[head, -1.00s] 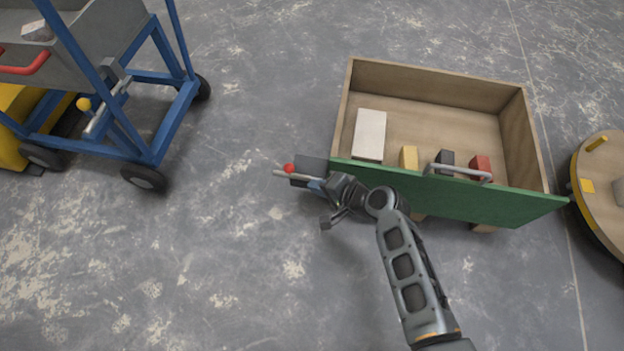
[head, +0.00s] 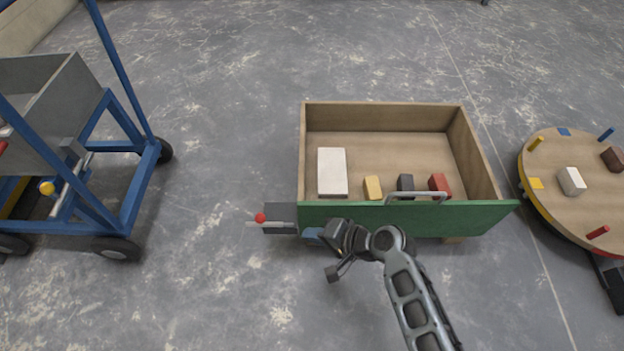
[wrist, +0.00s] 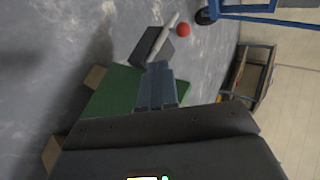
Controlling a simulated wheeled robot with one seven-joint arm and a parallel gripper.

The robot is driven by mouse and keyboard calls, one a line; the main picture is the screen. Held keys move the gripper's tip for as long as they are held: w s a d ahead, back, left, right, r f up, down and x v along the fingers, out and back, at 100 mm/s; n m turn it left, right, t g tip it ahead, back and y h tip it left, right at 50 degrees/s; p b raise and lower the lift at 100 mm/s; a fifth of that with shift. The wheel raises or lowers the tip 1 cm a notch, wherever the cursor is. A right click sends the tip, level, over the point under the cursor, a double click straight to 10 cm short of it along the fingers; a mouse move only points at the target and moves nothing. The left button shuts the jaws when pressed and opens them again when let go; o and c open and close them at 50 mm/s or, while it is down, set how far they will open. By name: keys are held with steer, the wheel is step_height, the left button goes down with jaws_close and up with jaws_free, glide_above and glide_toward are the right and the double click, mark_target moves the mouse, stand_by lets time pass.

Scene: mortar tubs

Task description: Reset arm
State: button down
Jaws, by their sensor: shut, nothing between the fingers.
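My gripper (head: 312,234) is shut and empty. It points left, in front of the lower left part of the green front panel (head: 440,218) of a wooden box. In the wrist view its blue-grey fingers (wrist: 155,85) lie together, with the green panel behind them. Just beyond the fingertips is a dark grey block (head: 281,217) with a pale lever (head: 248,224) and a red ball (head: 260,217). The red ball also shows in the wrist view (wrist: 183,30). I cannot tell whether the fingers touch the block.
The open wooden box (head: 380,117) holds a white block (head: 332,172) and yellow, black and red blocks. A metal handle (head: 415,195) is on its front. A blue-framed cart (head: 133,205) stands left, a round table (head: 553,150) right.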

steer(key=s+d+r+n+t+h, duration=0.1)
steer(key=s+d+r+t+h, duration=0.2)
steer(key=s+d, duration=0.6)
steer(key=s+d+r+t+h, duration=0.2)
steer(key=s+d+r+h, duration=0.3)
steer(key=s, duration=0.8)
steer(key=s+d+r+n+t, duration=0.2)
steer(key=s+r, duration=0.2)
steer(key=r, duration=0.4)
steer(key=s+d+r+n+t+h, duration=0.1)
steer(key=s+d+r, duration=0.15)
steer(key=r, duration=0.45)
steer(key=s+d+r+n+t, duration=0.2)
steer(key=s+r, duration=0.2)
steer(key=r, duration=0.4)
step_height(320, 180, up, 24)
steer(key=p, duration=2.5)
steer(key=shift+a+r+p, duration=0.2)
steer(key=shift+r+p, duration=0.05)
steer(key=shift+p, duration=0.15)
steer(key=c, duration=1.8)
jaws_free()
